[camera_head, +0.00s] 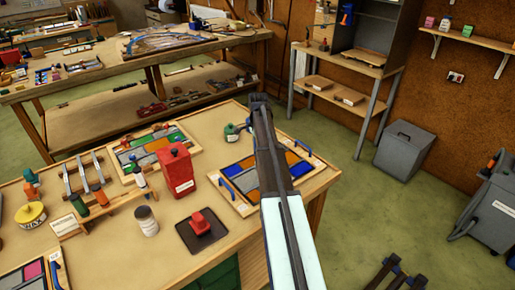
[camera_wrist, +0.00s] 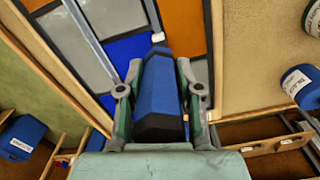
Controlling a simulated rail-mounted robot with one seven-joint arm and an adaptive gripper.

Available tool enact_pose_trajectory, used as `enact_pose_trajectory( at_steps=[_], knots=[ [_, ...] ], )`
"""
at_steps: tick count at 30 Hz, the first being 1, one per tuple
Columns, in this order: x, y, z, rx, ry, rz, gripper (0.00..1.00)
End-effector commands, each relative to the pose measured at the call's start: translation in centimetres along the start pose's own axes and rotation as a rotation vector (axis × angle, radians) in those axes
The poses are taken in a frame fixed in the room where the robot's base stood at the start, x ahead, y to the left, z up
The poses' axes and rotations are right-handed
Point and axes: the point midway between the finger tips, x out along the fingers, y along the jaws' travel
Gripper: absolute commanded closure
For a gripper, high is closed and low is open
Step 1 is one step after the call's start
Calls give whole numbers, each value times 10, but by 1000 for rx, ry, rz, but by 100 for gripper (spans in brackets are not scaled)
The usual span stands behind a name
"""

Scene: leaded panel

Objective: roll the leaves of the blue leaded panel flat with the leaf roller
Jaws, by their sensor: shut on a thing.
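The leaded panel with blue, orange and grey panes (camera_head: 241,181) lies in a wooden-edged tray at the table's right corner. Its panes and pale lead strips (camera_wrist: 92,40) fill the upper middle of the wrist view. My gripper (camera_wrist: 158,78) is shut on a blue, faceted handle (camera_wrist: 158,92), which looks like that of the leaf roller. A small pale tip (camera_wrist: 158,38) shows beyond the handle, over the panel. I cannot tell whether it touches the lead. In the head view my arm crosses the panel and hides its middle; the fingertips are not clear there.
Left of the panel stand a red can (camera_head: 176,170), a jar (camera_head: 146,221) and a red block on a dark pad (camera_head: 201,226). A green bottle (camera_head: 231,133) stands behind it. Another panel (camera_head: 150,148) lies further left.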

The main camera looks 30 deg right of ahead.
Motion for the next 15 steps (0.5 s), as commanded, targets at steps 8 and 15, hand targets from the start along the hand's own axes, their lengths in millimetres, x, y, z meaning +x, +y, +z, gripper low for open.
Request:
enact_pose_trajectory(
  at_steps=[8, 15],
  knots=[
    [0, -2, -6, 1, 0, 0, 100],
    [0, -4, -17, 2, 0, 0, 100]
  ],
)
